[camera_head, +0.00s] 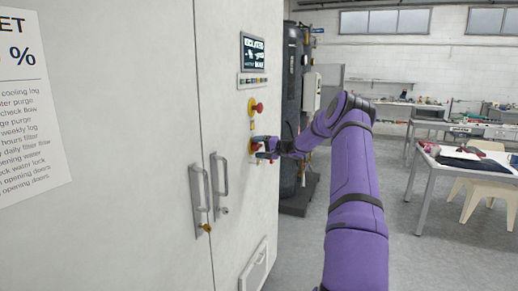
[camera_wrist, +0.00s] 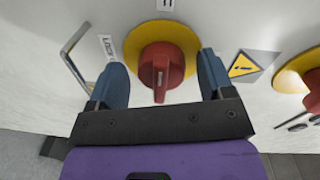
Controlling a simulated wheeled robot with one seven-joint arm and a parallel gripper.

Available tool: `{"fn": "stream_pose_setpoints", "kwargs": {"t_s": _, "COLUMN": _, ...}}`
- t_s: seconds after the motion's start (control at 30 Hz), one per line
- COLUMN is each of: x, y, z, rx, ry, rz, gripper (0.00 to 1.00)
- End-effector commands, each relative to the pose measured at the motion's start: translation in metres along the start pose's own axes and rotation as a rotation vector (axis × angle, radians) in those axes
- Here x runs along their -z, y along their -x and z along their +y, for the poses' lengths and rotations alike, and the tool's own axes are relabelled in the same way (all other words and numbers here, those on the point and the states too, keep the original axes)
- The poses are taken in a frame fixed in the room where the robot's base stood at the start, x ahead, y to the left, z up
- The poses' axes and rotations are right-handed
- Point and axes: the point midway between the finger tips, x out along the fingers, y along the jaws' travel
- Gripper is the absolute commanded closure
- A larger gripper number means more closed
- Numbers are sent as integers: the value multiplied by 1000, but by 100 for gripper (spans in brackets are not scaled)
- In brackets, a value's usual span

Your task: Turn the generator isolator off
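A red rotary knob (camera_wrist: 160,68) on a round yellow plate (camera_wrist: 133,45) sits on the white cabinet face. Its raised grip bar stands roughly vertical in the wrist view. My gripper (camera_wrist: 163,75) is open, with one blue finger on each side of the knob and a visible gap on both sides. In the head view my gripper (camera_head: 266,150) is at the lower yellow plate (camera_head: 253,145), where it hides most of the knob. I cannot read which label marks this knob.
Another red knob (camera_head: 257,108) on yellow sits above in the head view. A warning triangle (camera_wrist: 244,67) is beside the knob. The cabinet has door handles (camera_head: 220,176) and a display panel (camera_head: 252,52).

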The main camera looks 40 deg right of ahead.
Motion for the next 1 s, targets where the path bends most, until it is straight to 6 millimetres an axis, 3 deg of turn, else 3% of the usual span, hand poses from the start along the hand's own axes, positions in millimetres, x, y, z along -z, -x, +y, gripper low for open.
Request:
{"fn": "stream_pose_setpoints", "kwargs": {"t_s": 0.27, "x": 1, "y": 7, "z": -1, "rx": 0, "ry": 0, "rz": 2, "gripper": 25}}
{"fn": "stream_pose_setpoints", "kwargs": {"t_s": 0.7, "x": 0, "y": 82, "z": 0, "rx": 0, "ry": 0, "rz": 2, "gripper": 25}}
{"fn": "stream_pose_setpoints", "kwargs": {"t_s": 1.0, "x": 0, "y": 107, "z": 0, "rx": 0, "ry": 0, "rz": 0, "gripper": 25}}
